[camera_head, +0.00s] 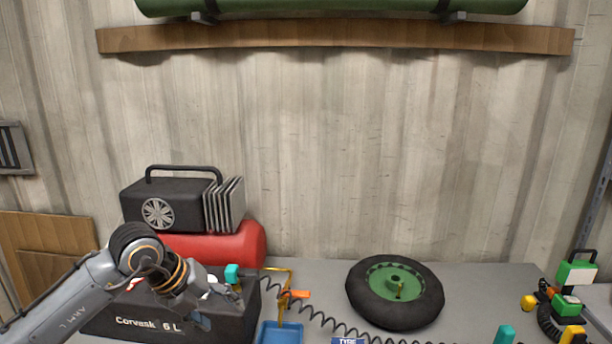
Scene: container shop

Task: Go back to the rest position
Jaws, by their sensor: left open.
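My left arm comes in from the lower left. My left gripper (222,288) is at its end, in front of the black compressor body marked "Corvask 6 L" (105,323). The gripper is small in the view and partly blends with the dark box behind it. I see nothing held in it. A small teal piece (232,272) shows just beside the gripper; I cannot tell whether they touch. My right gripper is out of view.
A red tank (250,245) and black motor (150,195) top the compressor. A coiled black hose (318,318) runs right along the grey bench (460,285). A black tyre with green hub (420,310) lies there. A blue tray (268,335) and green-black tools (577,272) stand nearby.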

